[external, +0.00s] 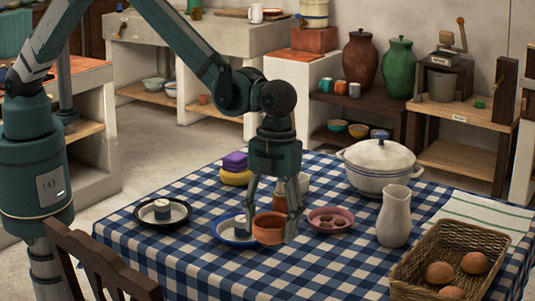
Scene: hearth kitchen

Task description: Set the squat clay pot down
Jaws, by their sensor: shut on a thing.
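The squat clay pot (269,229) is a small orange-brown pot at the middle of the table with the blue and white checked cloth (215,283). My gripper (269,222) points down with its fingers on either side of the pot, shut on it. The pot is upright. It overlaps the right part of a white plate with a blue rim (222,230) in this view. I cannot tell whether its base touches the cloth or hangs just above it.
A white tureen (380,180) stands behind. A dark-rimmed plate (145,218) lies left. The front cloth is clear.

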